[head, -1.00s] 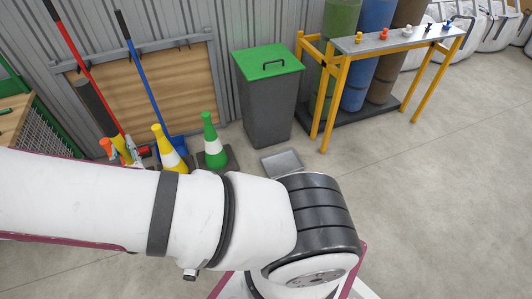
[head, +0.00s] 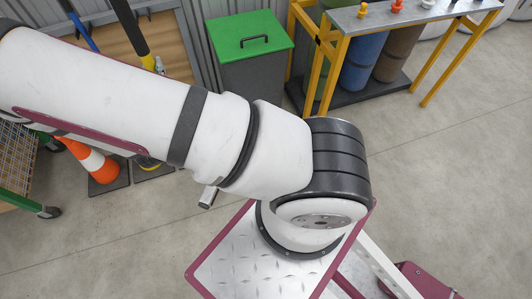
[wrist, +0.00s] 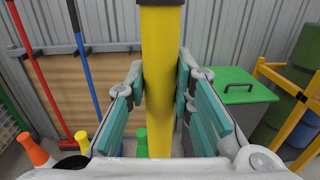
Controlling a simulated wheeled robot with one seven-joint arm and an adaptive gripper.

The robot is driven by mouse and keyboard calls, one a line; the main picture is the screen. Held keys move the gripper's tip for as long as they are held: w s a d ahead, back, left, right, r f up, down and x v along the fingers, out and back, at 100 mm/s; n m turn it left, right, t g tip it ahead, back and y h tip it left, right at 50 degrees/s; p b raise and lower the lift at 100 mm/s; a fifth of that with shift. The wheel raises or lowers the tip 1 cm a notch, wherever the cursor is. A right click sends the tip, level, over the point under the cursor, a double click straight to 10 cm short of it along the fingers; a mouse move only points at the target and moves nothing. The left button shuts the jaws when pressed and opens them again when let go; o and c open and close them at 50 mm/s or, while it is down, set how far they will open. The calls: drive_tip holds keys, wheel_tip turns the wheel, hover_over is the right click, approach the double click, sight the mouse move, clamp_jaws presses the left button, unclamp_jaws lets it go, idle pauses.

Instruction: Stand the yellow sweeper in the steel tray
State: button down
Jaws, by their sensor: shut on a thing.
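The yellow sweeper (wrist: 160,75) shows in the wrist view as a thick yellow shaft with a dark part at its top edge, roughly upright. My gripper (wrist: 158,92) is shut on it, with teal pads on both sides of the shaft. In the head view, a black and yellow shaft that looks like the sweeper (head: 127,22) stands slightly tilted behind my arm. Its lower end is hidden. The gripper is mostly hidden there too. The steel tray is not visible now in either view; my arm covers much of the floor.
A green-lidded bin (head: 248,50) stands at the back wall. A yellow-framed bench (head: 350,20) is right of it. An orange cone (head: 92,160) stands at left. Red and blue long-handled tools (wrist: 85,45) lean on the wall. The floor at right is mostly clear.

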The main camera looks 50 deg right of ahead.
drive_tip(key=w+d+m+g+h+b, duration=0.3)
drive_tip(key=d+g+h, duration=0.1)
drive_tip(key=d, duration=0.8)
drive_tip(key=s+d+r+m+g+h+b, duration=0.1)
drive_tip(key=s+d+m+g+b, duration=0.15)
drive_tip(key=d, duration=0.75)
drive_tip(key=s+d+r+m+g+h+b, duration=0.15)
drive_tip(key=d+g, duration=0.25)
drive_tip(key=d, duration=0.6)
drive_tip(key=s+d+m+g+h+b, duration=0.1)
drive_tip(key=s+d+m+g+b, duration=0.2)
drive_tip(key=d, duration=0.6)
wheel_tip(320, 180, down, 10)
drive_tip(key=b, duration=0.2)
drive_tip(key=shift+w+d+r, duration=0.2)
drive_tip(key=shift+w, duration=0.15)
drive_tip(key=shift+f+g+y, duration=0.1)
drive_tip(key=shift+g+y, duration=0.15)
drive_tip(key=c, duration=1.4)
unclamp_jaws()
drive_tip(key=shift+f, duration=0.15)
